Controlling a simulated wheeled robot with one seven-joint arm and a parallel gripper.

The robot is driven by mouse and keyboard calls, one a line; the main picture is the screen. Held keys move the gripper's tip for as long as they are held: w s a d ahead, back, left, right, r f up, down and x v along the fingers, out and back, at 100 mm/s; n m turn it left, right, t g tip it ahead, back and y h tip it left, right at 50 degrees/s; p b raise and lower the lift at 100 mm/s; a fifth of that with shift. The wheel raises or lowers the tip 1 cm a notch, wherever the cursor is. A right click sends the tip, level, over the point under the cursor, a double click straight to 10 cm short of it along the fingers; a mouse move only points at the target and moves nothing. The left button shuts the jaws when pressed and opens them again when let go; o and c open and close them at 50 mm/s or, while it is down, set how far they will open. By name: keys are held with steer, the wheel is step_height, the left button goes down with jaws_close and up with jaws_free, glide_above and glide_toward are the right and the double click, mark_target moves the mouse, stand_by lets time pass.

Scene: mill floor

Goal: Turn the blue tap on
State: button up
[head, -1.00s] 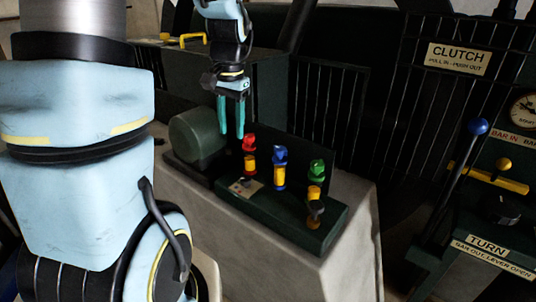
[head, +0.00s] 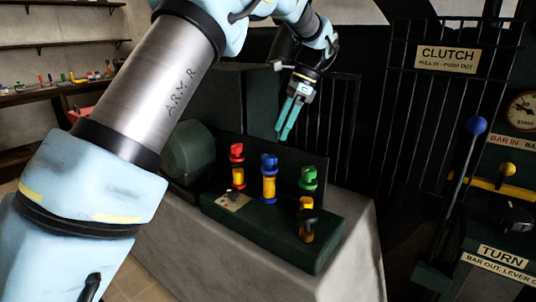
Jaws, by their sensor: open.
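The blue tap (head: 268,163) stands in the middle of a row on a dark green block, with a blue top above a yellow body. A red tap (head: 237,152) stands to its left and a green tap (head: 308,178) to its right. My gripper (head: 281,136) has teal fingers that point down and slightly left. In the picture its tips are just above and a little right of the blue tap's top, apart from it. The gripper is open and holds nothing that I can see. The depth gap to the tap is hard to judge.
The dark green block (head: 270,243) rests on a pale stone plinth (head: 345,275). A yellow and black fitting (head: 306,222) stands before the green tap. At the right are a blue-knobbed lever (head: 477,127) and a CLUTCH sign (head: 447,59). Shelves (head: 60,42) are at far left.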

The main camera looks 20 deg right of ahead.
mark_target(270, 156)
steer(key=x, duration=0.8)
steer(key=shift+p, duration=0.3)
jaws_close()
